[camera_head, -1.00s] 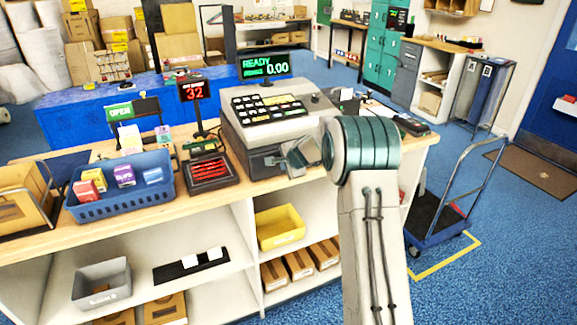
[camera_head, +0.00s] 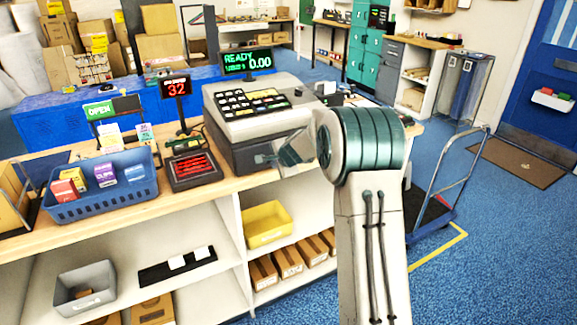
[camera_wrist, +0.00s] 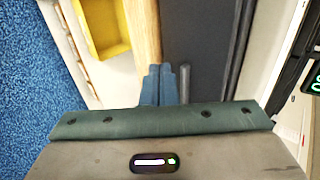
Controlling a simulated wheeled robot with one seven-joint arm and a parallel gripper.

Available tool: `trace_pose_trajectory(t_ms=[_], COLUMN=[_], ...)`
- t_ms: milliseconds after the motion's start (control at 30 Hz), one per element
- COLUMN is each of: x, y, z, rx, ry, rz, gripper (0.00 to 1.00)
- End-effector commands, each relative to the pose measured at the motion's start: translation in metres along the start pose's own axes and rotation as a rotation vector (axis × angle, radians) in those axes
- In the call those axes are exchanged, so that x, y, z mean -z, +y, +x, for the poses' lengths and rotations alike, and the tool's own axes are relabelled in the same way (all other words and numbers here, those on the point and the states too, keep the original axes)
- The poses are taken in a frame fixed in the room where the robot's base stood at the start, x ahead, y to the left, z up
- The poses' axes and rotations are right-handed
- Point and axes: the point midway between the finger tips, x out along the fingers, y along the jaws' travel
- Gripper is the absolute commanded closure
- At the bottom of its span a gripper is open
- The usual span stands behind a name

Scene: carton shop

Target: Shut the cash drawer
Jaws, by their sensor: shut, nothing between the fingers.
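The cash register (camera_head: 255,108) stands on the wooden counter, a light grey body with a keypad on top and a dark lower front. Its dark front, where the drawer sits, also shows in the wrist view (camera_wrist: 200,35), with a slim bar (camera_wrist: 185,80) like a handle. My arm hides part of the register's right side in the head view, so I cannot tell how far the drawer stands out. My gripper (camera_wrist: 160,72) is shut and empty, its tips close to the dark front and beside the wooden counter edge (camera_wrist: 143,30). Contact is not clear.
A yellow bin (camera_head: 268,222) is on the shelf below. A trolley (camera_head: 432,215) stands at the right. The blue floor in front is open.

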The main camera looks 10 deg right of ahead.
Motion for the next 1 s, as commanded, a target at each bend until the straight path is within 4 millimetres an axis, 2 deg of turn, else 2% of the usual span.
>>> trace_pose_trajectory(t_ms=[200, 400, 700, 767, 867, 1000], x=[0.005, 0.008, 0.004, -0.002, -0.019, -0.055], y=[0.0, 0.001, 0.002, 0.004, 0.013, 0.041], z=[-0.042, -0.076, -0.101, -0.108, -0.128, -0.173], rx=[0.001, 0.0, -0.006, -0.013, -0.04, -0.109], ry=[0.006, 0.009, 0.002, -0.006, -0.033, -0.091], rz=[0.003, 0.007, -0.005, -0.032, -0.129, -0.35], gripper=[1.0, 1.0, 1.0, 1.0, 1.0, 1.0])
